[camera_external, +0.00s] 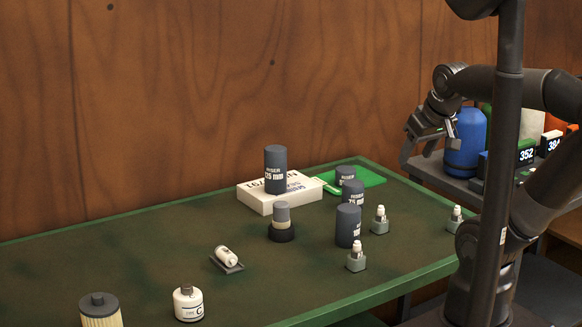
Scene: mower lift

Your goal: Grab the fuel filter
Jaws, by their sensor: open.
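No label readable as fuel filter shows. A small white cylinder (226,255) lies on its side in a dark grey cradle at the middle of the green table; it looks most like an inline fuel filter, but I cannot be sure. A white canister (188,304) marked with a C stands at the front, and a pleated cream cylinder with a dark cap (101,311) stands at the front left, cut by the picture edge. My gripper (418,160) is open and empty, raised at the right, well apart from all of these.
Several small white-topped pieces in grey holders (356,261) stand at the right. A blue container (466,143) and displays fill a side shelf behind my arm. The table's left is clear.

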